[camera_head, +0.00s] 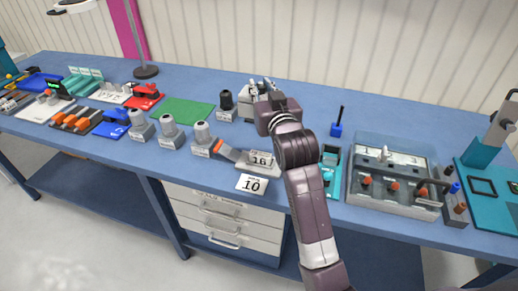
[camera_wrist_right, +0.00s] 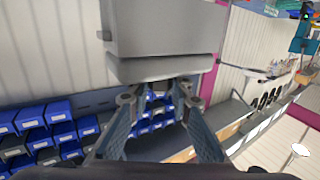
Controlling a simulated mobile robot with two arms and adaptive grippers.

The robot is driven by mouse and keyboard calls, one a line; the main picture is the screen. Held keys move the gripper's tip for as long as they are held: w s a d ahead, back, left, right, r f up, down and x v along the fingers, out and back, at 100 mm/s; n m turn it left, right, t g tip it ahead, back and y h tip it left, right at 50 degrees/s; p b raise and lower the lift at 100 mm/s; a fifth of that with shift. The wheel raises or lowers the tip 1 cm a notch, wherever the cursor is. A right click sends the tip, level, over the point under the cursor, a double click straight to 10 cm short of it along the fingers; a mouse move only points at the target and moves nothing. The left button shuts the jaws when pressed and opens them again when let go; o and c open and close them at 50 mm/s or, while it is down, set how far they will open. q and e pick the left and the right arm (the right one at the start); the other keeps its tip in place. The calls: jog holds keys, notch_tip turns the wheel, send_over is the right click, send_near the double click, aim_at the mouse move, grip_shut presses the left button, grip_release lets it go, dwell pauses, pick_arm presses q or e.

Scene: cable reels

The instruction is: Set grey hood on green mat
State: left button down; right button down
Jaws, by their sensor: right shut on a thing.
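The green mat (camera_head: 188,112) lies flat on the blue bench, left of centre in the head view, and its surface is bare. My right gripper (camera_head: 262,86) is over the back of the bench, to the right of the mat and apart from it. It is shut on a grey block-shaped hood (camera_wrist_right: 153,38), which fills the top middle of the right wrist view beyond the fingers (camera_wrist_right: 158,100). In the head view my gripper and arm partly hide the hood. My left gripper is not in view.
A dark-topped part (camera_head: 226,103) stands between the mat and my right gripper. Several grey parts on blocks, one of them here (camera_head: 202,135), stand in front of the mat. A red tool (camera_head: 145,97) lies to its left. A clear-lidded case (camera_head: 390,175) is at the right.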

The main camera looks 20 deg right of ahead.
notch_tip(320, 180, down, 15)
jog(key=shift+s+r+p, duration=0.1)
jog(key=shift+p, duration=0.7)
jog(key=shift+f, duration=2.25)
jog(key=shift+f, duration=0.1)
jog(key=c, duration=1.8)
grip_release()
jog(key=shift+f, duration=0.1)
jog(key=shift+o, duration=0.2)
